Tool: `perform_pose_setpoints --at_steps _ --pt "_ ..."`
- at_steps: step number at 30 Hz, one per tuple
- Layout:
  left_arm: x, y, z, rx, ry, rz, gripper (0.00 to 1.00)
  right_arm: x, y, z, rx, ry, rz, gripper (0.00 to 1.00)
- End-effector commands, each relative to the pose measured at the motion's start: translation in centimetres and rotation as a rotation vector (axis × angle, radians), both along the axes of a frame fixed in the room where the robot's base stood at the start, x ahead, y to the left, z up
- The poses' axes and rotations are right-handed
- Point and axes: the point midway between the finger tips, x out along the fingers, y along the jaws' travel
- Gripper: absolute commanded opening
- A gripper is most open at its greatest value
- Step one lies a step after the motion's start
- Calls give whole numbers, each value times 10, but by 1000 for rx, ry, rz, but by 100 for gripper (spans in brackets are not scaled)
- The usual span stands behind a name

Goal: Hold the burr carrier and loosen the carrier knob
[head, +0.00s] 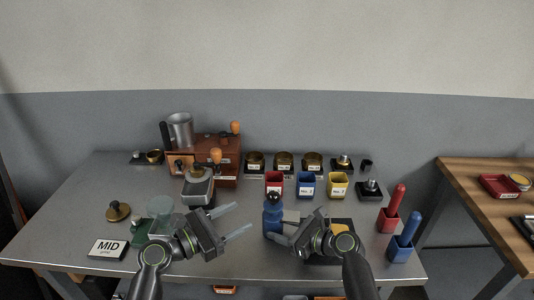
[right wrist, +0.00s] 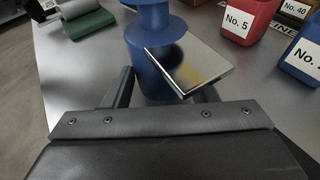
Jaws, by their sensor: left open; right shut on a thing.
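The blue burr carrier (head: 273,219) stands upright near the middle front of the steel table, with a dark round knob (head: 273,197) on top. It also shows in the right wrist view as a blue flanged body (right wrist: 153,28). My right gripper (head: 279,229) is shut on the carrier's lower body from the right; one finger is partly hidden. My left gripper (head: 243,217) is open and empty, a short way left of the carrier, its fingers pointing right. The knob is outside the right wrist view.
Red (head: 273,184), blue and yellow labelled cups stand behind. Red and blue handled holders (head: 401,248) stand right.

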Motion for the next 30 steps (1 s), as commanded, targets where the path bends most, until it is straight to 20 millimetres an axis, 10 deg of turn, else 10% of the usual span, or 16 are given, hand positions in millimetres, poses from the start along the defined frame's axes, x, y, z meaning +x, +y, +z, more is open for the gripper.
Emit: perform_pose_setpoints --at_steps 12,13,18,30 --pt "0 0 0 0 0 0 52 0 0 0 1 -1 0 21" --pt "0 0 0 0 0 0 52 0 0 0 1 -1 0 56" --pt "0 0 0 0 0 0 52 0 0 0 1 -1 0 78" --pt "0 0 0 0 0 0 52 -4 -7 2 -1 -1 -1 78"
